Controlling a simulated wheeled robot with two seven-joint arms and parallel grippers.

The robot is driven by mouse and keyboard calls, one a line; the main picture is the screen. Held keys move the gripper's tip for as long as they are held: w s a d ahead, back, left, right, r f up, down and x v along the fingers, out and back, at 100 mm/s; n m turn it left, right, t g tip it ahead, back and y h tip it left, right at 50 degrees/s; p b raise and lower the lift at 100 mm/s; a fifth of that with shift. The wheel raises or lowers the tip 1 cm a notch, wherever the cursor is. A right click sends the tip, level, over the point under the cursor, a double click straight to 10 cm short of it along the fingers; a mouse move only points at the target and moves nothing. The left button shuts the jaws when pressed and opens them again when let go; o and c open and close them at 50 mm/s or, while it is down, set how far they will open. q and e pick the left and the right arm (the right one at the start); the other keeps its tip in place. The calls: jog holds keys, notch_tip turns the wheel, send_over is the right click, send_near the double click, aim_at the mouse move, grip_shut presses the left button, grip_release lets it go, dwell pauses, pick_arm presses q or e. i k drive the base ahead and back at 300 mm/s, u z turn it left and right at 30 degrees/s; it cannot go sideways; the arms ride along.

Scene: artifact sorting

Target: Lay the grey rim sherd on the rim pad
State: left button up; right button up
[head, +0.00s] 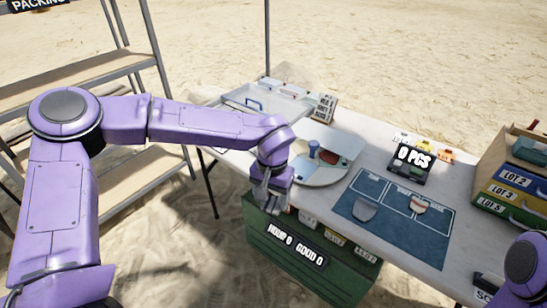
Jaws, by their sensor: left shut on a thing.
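My left gripper (272,206) hangs at the table's front edge, left of the blue mat. It is shut on a small greyish piece, mostly hidden by the fingers; I cannot tell its shape. The blue mat (398,238) has white-outlined pads; their labels are too small to read, so I cannot tell which is the rim pad. A grey sherd (364,210) lies on the mat's left part, and a cream and reddish sherd (420,205) lies right of it. My right gripper is not in view; only a purple part of that arm shows at the lower right.
A round board (318,178) with a blue cylinder (313,149) and a reddish piece stands behind the gripper. A clear tray (265,100) is at the back left. Lot boxes (512,185) stand at the right. A green crate (300,262) is below the table's front edge.

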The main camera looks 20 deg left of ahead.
aim_at(302, 168)
jog(key=u, duration=0.05)
jog(key=i, duration=0.95)
jog(key=z, duration=0.4)
